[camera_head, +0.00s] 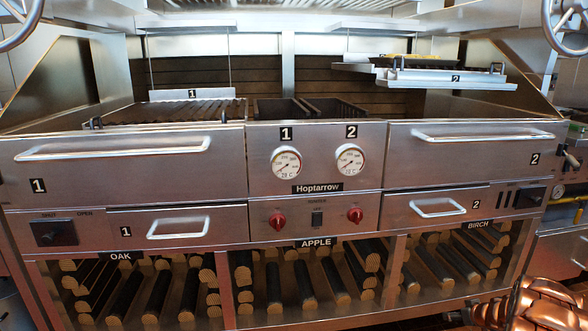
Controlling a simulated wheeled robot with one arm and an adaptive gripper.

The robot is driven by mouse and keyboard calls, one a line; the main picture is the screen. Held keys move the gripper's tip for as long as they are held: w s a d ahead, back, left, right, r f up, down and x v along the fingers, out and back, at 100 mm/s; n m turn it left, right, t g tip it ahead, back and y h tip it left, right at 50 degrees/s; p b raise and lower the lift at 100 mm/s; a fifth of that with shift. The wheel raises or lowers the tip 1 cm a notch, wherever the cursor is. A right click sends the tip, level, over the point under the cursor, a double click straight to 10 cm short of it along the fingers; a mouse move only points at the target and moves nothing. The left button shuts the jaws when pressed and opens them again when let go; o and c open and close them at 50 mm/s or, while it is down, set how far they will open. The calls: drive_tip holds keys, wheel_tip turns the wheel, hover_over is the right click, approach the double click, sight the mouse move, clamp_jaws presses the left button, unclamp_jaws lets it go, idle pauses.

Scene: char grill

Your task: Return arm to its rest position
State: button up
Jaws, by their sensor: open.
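A copper-coloured, jointed shape (540,306) fills the lower right corner, close to the camera, and looks like part of my arm. It is cut off by the frame edge. I cannot make out my gripper's fingertips or anything held. The shape overlaps the view of the grill's lower right corner; I cannot tell whether it touches.
A steel char grill (215,178) spans the view, with drawer handles (112,149), dials (286,163) and red knobs (277,220). A raised grate (445,77) sits at right. Wood logs (305,285) fill the bays below. Handwheels (568,28) hang at the top corners.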

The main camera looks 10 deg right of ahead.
drive_tip(key=a+r+m+g+h+p, duration=0.15)
drive_tip(key=r+p, duration=0.25)
drive_tip(key=r, duration=0.7)
drive_tip(key=w+a+r+h+p, duration=0.1)
drive_tip(key=a+r+h+p, duration=0.15)
drive_tip(key=r, duration=0.75)
drive_tip(key=a+r+h+p, duration=0.15)
drive_tip(key=r+p, duration=0.25)
drive_tip(key=r, duration=0.7)
drive_tip(key=s+a+r+m+g+p, duration=0.1)
drive_tip(key=s+a+r+p, duration=0.3)
drive_tip(key=a+r, duration=0.25)
drive_tip(key=s+a+r+g+p, duration=0.2)
drive_tip(key=s+a+r+p, duration=0.25)
drive_tip(key=r, duration=0.25)
drive_tip(key=s+a+r+n+g+y+p, duration=0.1)
drive_tip(key=s+a+r+p, duration=0.3)
drive_tip(key=s+a, duration=0.7)
drive_tip(key=s+a+r+g+y+p, duration=0.3)
drive_tip(key=s+a+r+p, duration=0.2)
drive_tip(key=s+a, duration=0.5)
drive_tip(key=s+a+r+n+g+y+p, duration=0.1)
drive_tip(key=s+a+r+p, duration=0.3)
drive_tip(key=s+a, duration=0.7)
drive_tip(key=s+r+g+y, duration=0.1)
drive_tip(key=s, duration=0.2)
drive_tip(key=shift+a+r+n, duration=0.3)
drive_tip(key=shift+r+n, duration=0.05)
